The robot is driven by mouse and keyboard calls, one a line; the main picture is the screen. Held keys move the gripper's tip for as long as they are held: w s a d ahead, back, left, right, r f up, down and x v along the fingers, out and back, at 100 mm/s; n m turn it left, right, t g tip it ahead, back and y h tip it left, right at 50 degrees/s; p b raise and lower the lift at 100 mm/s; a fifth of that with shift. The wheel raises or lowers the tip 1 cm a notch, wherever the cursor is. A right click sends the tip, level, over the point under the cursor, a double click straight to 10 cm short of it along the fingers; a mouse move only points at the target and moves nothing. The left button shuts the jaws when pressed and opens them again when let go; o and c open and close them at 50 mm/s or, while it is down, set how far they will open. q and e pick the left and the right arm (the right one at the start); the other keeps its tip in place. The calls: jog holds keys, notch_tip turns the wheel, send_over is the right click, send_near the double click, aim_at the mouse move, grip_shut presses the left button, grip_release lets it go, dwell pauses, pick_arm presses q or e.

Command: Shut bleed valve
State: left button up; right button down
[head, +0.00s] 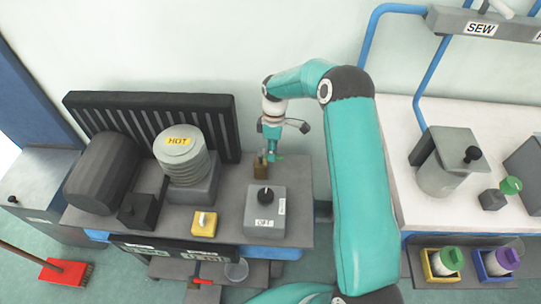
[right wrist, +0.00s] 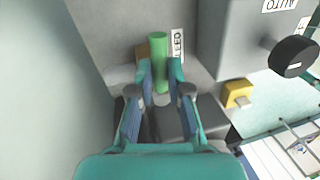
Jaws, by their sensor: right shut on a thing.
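The bleed valve is at the back of the grey bench, behind the grey control box; its brass body (head: 260,164) shows small in the head view. In the right wrist view its green lever (right wrist: 159,50) stands upright in the picture, beside a white label reading partly "LEED" (right wrist: 178,46). A bit of brass (right wrist: 143,50) shows to the lever's left. My right gripper (right wrist: 160,78) is shut on the green lever, one finger on each side; it also shows in the head view (head: 269,154). My left gripper is not in view.
The grey control box (head: 265,212) with a black knob stands just in front of the valve. A ribbed cylinder marked HOT (head: 186,158) and a black ribbed panel (head: 222,125) are to the left. A yellow switch box (head: 204,223) sits at the bench front.

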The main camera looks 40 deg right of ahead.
jog(key=shift+w+d+r+n, duration=0.15)
jog(key=shift+d+r+n, duration=0.05)
jog(key=shift+d+n, duration=0.25)
jog(key=c, duration=1.1)
grip_release()
jog(key=shift+a, duration=0.15)
jog(key=shift+f, duration=0.1)
jog(key=r, duration=0.4)
jog(key=w+d+r, duration=0.1)
jog(key=r, duration=0.6)
jog(key=shift+w+d+r, duration=0.3)
jog(key=shift+w+r, duration=0.05)
jog(key=shift+r, duration=0.05)
